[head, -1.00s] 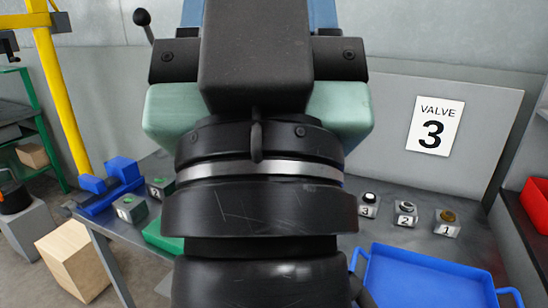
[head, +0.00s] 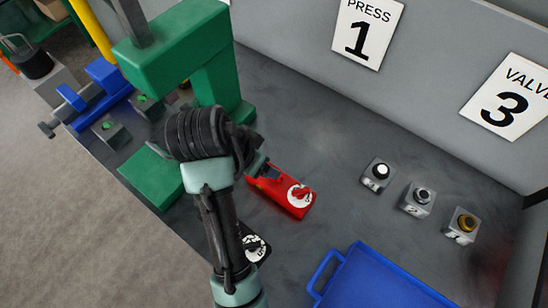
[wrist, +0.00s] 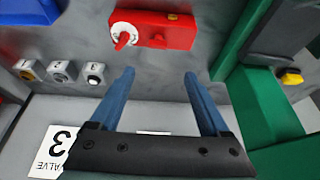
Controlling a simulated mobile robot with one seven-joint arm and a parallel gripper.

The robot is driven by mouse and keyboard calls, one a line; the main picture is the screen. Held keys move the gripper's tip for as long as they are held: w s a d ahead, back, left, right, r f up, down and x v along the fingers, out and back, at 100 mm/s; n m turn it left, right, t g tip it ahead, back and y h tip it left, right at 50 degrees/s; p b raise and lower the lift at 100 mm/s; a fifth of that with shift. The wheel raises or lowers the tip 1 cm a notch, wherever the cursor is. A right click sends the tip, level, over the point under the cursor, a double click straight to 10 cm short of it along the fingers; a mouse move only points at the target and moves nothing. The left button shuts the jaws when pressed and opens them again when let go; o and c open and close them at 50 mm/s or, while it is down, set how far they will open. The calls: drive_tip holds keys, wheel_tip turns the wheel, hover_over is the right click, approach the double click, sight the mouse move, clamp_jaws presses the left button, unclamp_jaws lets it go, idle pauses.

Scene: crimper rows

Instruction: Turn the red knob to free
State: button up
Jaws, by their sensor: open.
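The red knob (wrist: 124,40) sits on a round white dial at one end of a red box (wrist: 166,31) in the wrist view. In the head view the red box (head: 272,189) lies on the grey bench with its white dial (head: 299,195) at the right end. Markings on the dial are too small to read. My gripper (wrist: 160,76) is open and empty, its two blue fingers apart and clear of the knob. In the head view my gripper (head: 267,172) is over the left end of the red box, partly hidden by my wrist.
A green press (head: 195,60) stands left of the red box. Three button blocks, one with a white button (head: 378,174), stand to the right. A blue tray (head: 375,285) is at the front. A black dial box (head: 257,250) is partly behind my arm.

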drive_tip(key=p+x, duration=0.1)
drive_tip(key=x, duration=1.2)
drive_tip(key=shift+s+p, duration=0.25)
drive_tip(key=shift+p, duration=0.1)
clamp_jaws()
